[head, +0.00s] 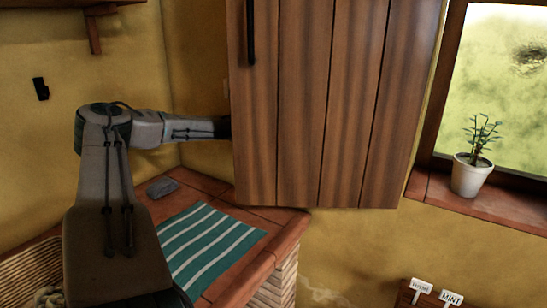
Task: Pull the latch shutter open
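The wooden shutter (322,110) is a tall brown panel of vertical planks in the upper middle of the head view. Its right edge is beside the window frame, and its top is cut off. A black bar handle (251,30) is upright near its upper left edge. My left arm comes in from the left, and its wrist reaches the shutter's left edge well below the handle. The end of that arm passes behind the panel, so the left gripper's fingers are hidden. I cannot tell whether they touch the panel. My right gripper is not in view.
A tiled counter (284,234) with a green striped cloth (212,246) and a grey lump (162,187) lies below the shutter. A potted plant (469,176) stands on the window sill (420,186). White labels (452,298), one reading MINT, show at lower right. A shelf bracket (93,35) juts out at upper left.

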